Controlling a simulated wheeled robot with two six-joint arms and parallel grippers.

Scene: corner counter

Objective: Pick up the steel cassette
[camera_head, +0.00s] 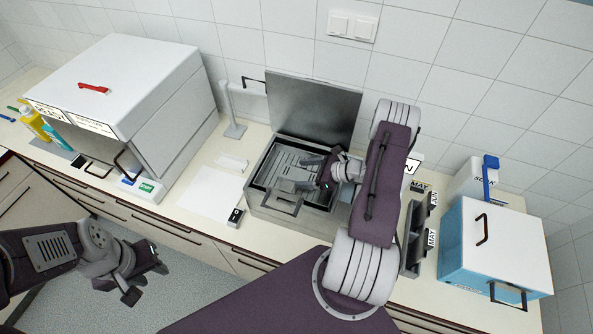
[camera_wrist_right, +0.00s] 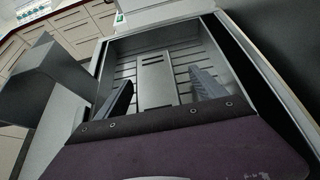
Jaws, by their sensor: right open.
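In the middle of the head view stands an open steel box (camera_head: 262,206) with its lid (camera_head: 315,108) raised at the back. A flat grey slotted metal piece, seemingly the steel cassette (camera_wrist_right: 156,82), lies inside over a ribbed floor. My right gripper (camera_head: 309,174) is open and reaches into the box from the right. In the right wrist view its two fingers (camera_wrist_right: 163,88) stand apart, one on each side of the slotted piece; I cannot tell whether they touch it. My left gripper (camera_head: 146,281) is open and empty, low in front of the counter.
A large white cabinet (camera_head: 125,75) stands left of the box, with a white sheet (camera_head: 209,193) and a small black-and-white device (camera_head: 235,217) between them. A dark rack (camera_head: 412,238) labelled MAY and JUN and a blue-and-white box (camera_head: 495,250) stand at right. The tiled wall is close behind.

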